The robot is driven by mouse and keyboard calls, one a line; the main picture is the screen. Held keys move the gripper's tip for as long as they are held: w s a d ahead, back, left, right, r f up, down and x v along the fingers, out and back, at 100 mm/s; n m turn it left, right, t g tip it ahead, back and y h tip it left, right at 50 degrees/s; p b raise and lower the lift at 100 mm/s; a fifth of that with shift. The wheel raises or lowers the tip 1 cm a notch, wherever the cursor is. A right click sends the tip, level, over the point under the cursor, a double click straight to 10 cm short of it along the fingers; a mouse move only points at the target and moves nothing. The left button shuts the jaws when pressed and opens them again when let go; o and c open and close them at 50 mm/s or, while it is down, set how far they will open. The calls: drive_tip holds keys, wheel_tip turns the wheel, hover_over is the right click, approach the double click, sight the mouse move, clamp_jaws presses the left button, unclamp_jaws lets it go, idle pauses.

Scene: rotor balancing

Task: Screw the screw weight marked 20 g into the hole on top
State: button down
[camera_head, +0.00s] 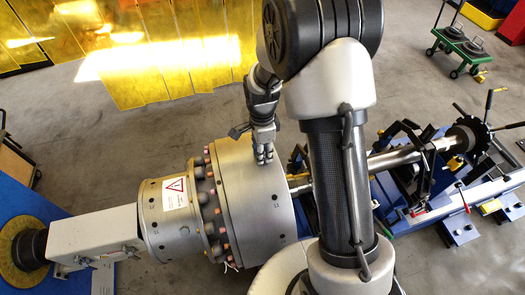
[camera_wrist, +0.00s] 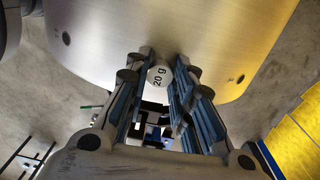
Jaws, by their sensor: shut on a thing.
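The screw weight (camera_wrist: 159,76) is a small pale cylinder between my fingertips in the wrist view, its end face marked "20 g". My gripper (camera_head: 263,157) is shut on it, fingers pointing down at the upper side of the big silver rotor drum (camera_head: 262,205). In the wrist view my gripper (camera_wrist: 156,82) has one finger on each side of the weight, against the drum's brushed surface (camera_wrist: 165,28). The hole at the weight is hidden; I cannot tell whether the weight is in it. The weight cannot be made out in the head view.
Dark holes show on the drum on either side, one at the left (camera_wrist: 66,38). A shaft (camera_head: 395,159) runs right through a blue stand. A white coupling housing (camera_head: 92,235) is at left. Yellow curtains (camera_head: 160,70) hang behind; the floor between is clear.

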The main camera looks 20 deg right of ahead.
drive_tip(key=shift+m, duration=0.8)
drive_tip(key=c, duration=1.3)
unclamp_jaws()
drive_tip(key=shift+c, duration=0.8)
wheel_tip(320, 180, up, 6)
drive_tip(key=p, duration=0.4)
drive_tip(key=shift+w, duration=0.1)
